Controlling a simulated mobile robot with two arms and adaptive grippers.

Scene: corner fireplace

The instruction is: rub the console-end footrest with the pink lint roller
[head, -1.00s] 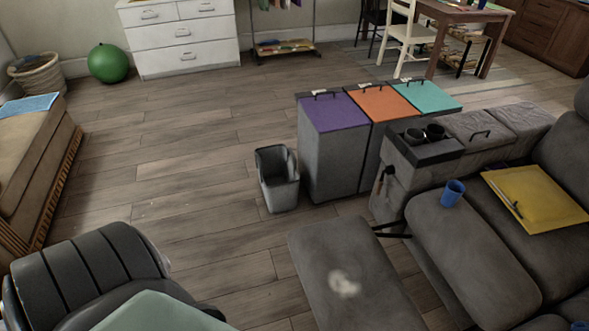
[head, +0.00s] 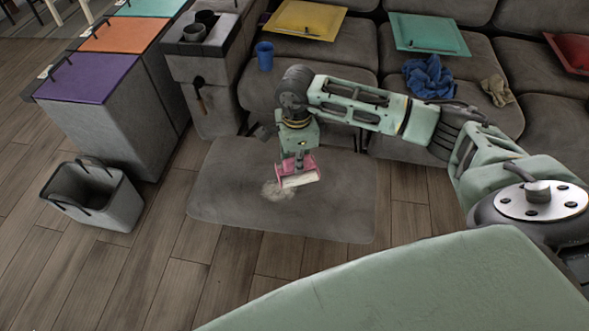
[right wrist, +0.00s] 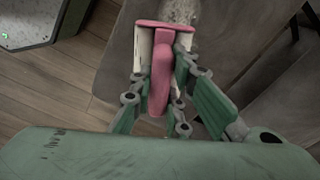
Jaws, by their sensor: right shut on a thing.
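The console-end footrest (head: 330,205) is a dark grey padded panel extended in front of the sofa. A pale fuzzy patch (head: 277,191) lies on its left part, and it also shows at the top of the right wrist view (right wrist: 180,10). My right gripper (head: 297,162) is shut on the pink lint roller (head: 285,172), which has a white roll. The roller is at the patch's upper right edge; I cannot tell whether it touches the footrest. In the right wrist view the pink handle (right wrist: 160,75) sits between the fingers. My left gripper is out of view.
A grey bin (head: 95,195) stands on the floor left of the footrest. Hampers with purple (head: 85,78), orange and teal lids stand behind it. A blue cup (head: 265,55), a yellow tray (head: 305,18) and a blue cloth (head: 428,78) are on the sofa.

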